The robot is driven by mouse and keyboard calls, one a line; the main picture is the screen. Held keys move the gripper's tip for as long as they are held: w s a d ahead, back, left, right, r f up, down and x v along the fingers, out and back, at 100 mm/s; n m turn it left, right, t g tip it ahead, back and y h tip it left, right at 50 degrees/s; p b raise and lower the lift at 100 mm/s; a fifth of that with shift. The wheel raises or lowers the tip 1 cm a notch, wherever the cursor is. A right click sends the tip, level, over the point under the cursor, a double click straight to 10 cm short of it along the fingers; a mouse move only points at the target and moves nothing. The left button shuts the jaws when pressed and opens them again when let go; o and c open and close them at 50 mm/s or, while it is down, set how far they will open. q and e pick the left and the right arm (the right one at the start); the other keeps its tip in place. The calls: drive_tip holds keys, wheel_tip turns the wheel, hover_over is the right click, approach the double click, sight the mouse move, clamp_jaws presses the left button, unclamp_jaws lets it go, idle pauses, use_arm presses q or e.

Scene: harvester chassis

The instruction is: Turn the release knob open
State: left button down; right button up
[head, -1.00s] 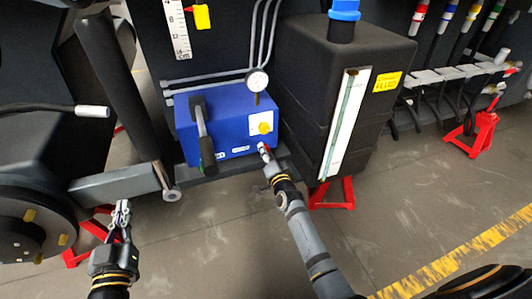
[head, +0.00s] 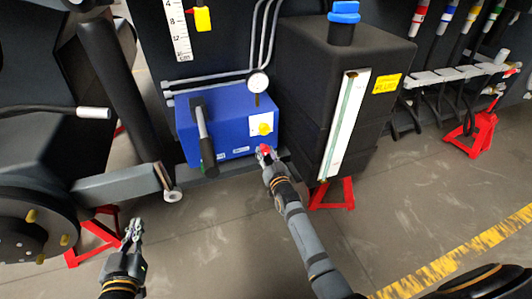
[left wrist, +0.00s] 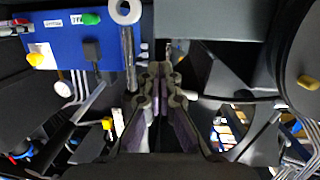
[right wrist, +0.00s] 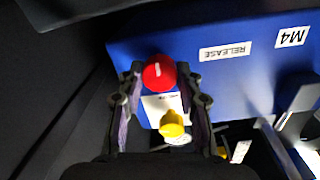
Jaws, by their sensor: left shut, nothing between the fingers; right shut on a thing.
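The red release knob (right wrist: 158,72) sits on the front of the blue pump box (head: 232,128), near a RELEASE label (right wrist: 225,52). Its face carries a pale mark. My right gripper (right wrist: 160,76) is shut on the red knob, with one finger on each side. In the head view the red knob (head: 265,149) shows between the fingertips, low on the box's right side. My left gripper (head: 135,226) is shut and empty over the floor, left of the box. Its closed fingers also show in the left wrist view (left wrist: 160,80).
A yellow knob (head: 264,129) on a white plate sits just above the red knob. A pressure gauge (head: 258,82) and a lever handle (head: 203,140) stand on the box. A black tank (head: 310,95) stands close on the right. A grey beam (head: 120,188) lies above my left gripper.

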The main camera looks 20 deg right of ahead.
use_arm(q)
drive_tip(key=shift+s+f+g, duration=0.15)
drive_tip(key=shift+f+g, duration=0.1)
drive_tip(key=shift+f, duration=0.25)
drive_tip(key=shift+s+f+g, duration=0.15)
drive_tip(key=shift+f+g, duration=0.1)
drive_tip(key=shift+f, duration=0.25)
use_arm(e)
drive_tip(key=shift+f+n, duration=0.15)
drive_tip(key=shift+n, duration=0.15)
drive_tip(key=o, duration=1.1)
drive_tip(key=shift+o, duration=0.2)
drive_tip(key=shift+s, duration=0.15)
drive_tip(key=s, duration=1.1)
drive_tip(key=shift+s, duration=0.4)
drive_tip(key=shift+d, duration=0.1)
